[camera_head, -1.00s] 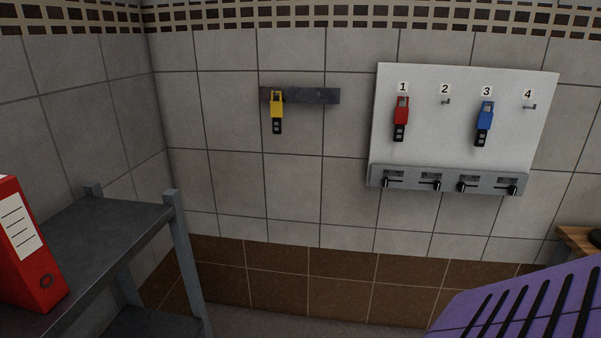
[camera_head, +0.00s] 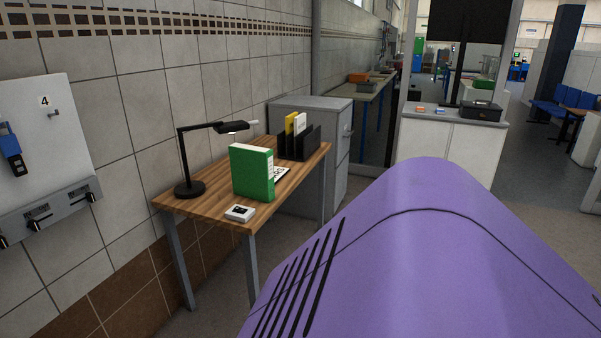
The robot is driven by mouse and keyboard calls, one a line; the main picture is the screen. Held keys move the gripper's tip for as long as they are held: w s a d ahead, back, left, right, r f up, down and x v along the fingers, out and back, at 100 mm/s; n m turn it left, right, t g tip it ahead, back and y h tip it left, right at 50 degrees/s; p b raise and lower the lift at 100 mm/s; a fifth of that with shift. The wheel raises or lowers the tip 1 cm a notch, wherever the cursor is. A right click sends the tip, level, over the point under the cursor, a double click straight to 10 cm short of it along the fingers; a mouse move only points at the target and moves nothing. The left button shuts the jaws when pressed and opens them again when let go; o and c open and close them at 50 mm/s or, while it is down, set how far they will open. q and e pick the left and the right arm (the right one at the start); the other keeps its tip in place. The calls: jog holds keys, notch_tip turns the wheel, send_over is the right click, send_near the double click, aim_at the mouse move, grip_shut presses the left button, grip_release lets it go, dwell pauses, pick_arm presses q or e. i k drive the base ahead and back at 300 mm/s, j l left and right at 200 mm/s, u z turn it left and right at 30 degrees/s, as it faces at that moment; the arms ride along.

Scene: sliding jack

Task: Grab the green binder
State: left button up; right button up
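A green binder (camera_head: 252,173) stands upright on a wooden desk (camera_head: 194,207) left of the picture's middle.
Near the binder are a black lamp (camera_head: 188,160), a small white device (camera_head: 240,213) and a black file holder (camera_head: 299,143). A grey cabinet (camera_head: 333,128) stands behind the desk. A large purple surface (camera_head: 420,250) fills the lower right. Floor shows at the right.

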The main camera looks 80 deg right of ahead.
aim_at(252, 167)
jog(key=z, duration=1.75)
jog(key=j+z, duration=0.65)
jog(key=z, duration=0.2)
